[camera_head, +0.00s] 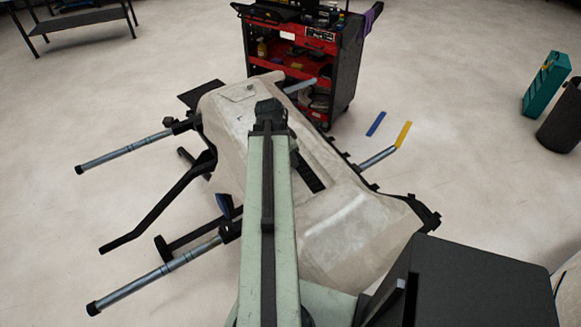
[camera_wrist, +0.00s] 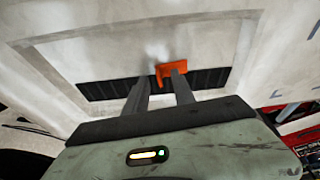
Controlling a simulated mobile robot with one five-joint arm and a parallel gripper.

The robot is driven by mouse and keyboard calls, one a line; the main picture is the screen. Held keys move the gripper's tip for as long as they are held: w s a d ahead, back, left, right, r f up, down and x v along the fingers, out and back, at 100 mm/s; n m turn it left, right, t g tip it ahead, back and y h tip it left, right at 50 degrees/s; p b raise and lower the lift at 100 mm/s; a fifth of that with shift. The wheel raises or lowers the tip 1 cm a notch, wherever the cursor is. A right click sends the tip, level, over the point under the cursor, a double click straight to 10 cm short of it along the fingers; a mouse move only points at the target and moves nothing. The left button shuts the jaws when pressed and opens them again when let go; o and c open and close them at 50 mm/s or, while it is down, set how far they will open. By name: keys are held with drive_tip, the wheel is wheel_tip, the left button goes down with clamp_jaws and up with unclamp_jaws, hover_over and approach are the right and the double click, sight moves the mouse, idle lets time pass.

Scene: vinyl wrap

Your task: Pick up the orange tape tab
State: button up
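The orange tape tab (camera_wrist: 171,69) shows in the wrist view on the pale panel, at the upper edge of a dark ribbed slot (camera_wrist: 210,78). My gripper (camera_wrist: 159,78) is open, with its two dark fingers apart and pointing toward the panel. The right fingertip overlaps the lower part of the tab in the picture; I cannot tell whether it touches. In the head view my gripper (camera_head: 269,111) is over the pale panel (camera_head: 340,215), and the tab is not visible there.
The panel rests on a stand with grey tubes (camera_head: 125,152) sticking out at the left. A red tool cart (camera_head: 318,45) stands behind. A blue strip (camera_head: 376,124) and a yellow strip (camera_head: 403,134) are right of the panel. A dark bin (camera_head: 562,120) is far right.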

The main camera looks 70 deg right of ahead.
clamp_jaws()
idle(0.3)
drive_tip(key=shift+r+p, duration=0.4)
drive_tip(key=shift+p, duration=0.3)
wheel_tip(320, 180, up, 3)
drive_tip(key=p, duration=0.3)
drive_tip(key=shift+r, duration=0.1)
drive_tip(key=w+a+r+p, duration=0.1)
drive_tip(key=w+a, duration=0.8)
drive_tip(key=w, duration=0.3)
drive_tip(key=shift+w+a, duration=0.25)
drive_tip(key=shift+a, duration=0.1)
